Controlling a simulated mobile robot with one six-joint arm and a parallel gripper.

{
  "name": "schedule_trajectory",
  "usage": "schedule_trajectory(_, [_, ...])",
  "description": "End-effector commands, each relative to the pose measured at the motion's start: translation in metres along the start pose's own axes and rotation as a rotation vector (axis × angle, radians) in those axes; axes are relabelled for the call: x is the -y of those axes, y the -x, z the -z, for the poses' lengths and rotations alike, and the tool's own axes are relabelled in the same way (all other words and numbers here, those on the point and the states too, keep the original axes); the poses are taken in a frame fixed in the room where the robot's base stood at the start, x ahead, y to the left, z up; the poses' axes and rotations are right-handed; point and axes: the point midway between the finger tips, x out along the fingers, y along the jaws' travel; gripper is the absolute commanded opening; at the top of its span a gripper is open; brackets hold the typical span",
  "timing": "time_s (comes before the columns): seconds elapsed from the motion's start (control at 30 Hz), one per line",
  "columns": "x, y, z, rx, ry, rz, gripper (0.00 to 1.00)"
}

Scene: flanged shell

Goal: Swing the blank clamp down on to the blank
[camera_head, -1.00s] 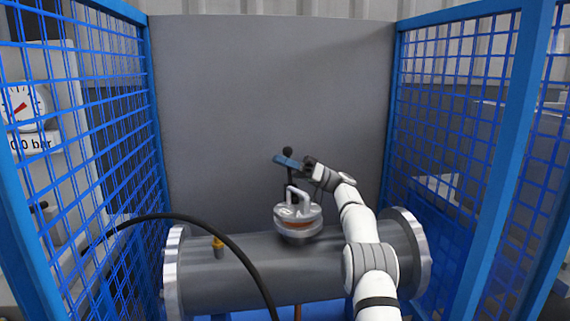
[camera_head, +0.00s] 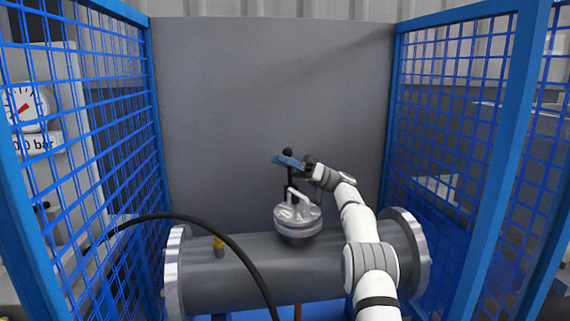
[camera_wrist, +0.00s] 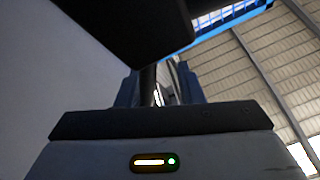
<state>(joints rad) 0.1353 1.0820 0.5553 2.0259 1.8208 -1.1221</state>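The blank (camera_head: 297,217) is a round silver disc with a loop handle on top, sitting on the short upright neck of the grey shell (camera_head: 270,262).
Blue mesh fences (camera_head: 90,140) stand on both sides, and a grey panel (camera_head: 270,100) closes the back. A black hose (camera_head: 236,248) arcs in front of the shell. A yellow fitting (camera_head: 218,243) sits on the shell's left. A pressure gauge (camera_head: 24,106) is behind the left fence.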

Motion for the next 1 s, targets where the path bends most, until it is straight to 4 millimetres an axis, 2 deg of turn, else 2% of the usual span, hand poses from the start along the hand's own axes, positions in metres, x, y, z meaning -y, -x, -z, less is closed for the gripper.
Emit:
schedule_trajectory(0.37, [0.001, -0.003, 0.001, 0.0, 0.004, 0.002, 0.33])
schedule_trajectory(1.0, [0.004, 0.044, 0.002, -0.003, 0.003, -0.003, 0.33])
